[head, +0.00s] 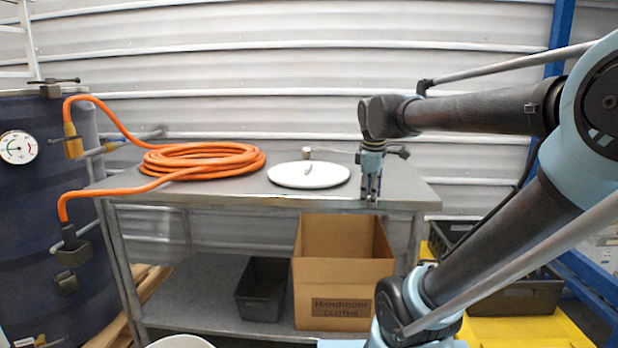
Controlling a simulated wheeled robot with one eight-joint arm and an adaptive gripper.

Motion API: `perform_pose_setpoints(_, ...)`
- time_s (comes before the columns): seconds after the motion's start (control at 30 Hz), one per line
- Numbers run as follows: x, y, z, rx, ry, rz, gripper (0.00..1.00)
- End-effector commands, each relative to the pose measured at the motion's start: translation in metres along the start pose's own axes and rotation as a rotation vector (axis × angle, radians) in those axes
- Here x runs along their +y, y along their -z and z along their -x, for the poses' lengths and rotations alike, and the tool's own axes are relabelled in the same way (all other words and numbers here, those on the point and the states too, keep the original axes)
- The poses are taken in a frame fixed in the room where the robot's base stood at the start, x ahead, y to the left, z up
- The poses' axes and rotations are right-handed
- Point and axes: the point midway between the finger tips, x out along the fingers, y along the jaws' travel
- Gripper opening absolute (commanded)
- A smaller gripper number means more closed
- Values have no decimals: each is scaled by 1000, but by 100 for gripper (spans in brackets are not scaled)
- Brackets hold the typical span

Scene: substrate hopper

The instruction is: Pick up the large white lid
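The large white lid (290,178) lies flat on the metal table, right of the middle of its top. It is round, with a small handle (308,169) at its centre. My gripper (370,198) points down just right of the lid, near the table's right front part. A gap shows between my gripper and the lid in this view. The fingers look close together and hold nothing that I can see. Whether they are fully shut is too small to tell.
A coiled orange hose (200,160) lies on the metal table (395,190) left of the lid and runs to a dark tank (35,210). A small knob-like object (307,150) stands behind the lid. Below are a cardboard box (343,275) and a black bin (262,290).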

Motion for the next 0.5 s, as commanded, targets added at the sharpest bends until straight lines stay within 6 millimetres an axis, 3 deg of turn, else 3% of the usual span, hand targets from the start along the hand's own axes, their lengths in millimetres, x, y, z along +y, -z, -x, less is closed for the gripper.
perform_pose_setpoints(0.03, 18, 18, 14, 1, -9, 125, 37)
perform_pose_setpoints(0.2, 67, 76, 53, -8, -39, 566, 37)
perform_pose_setpoints(0.5, 130, 192, 108, -43, -95, 1318, 37)
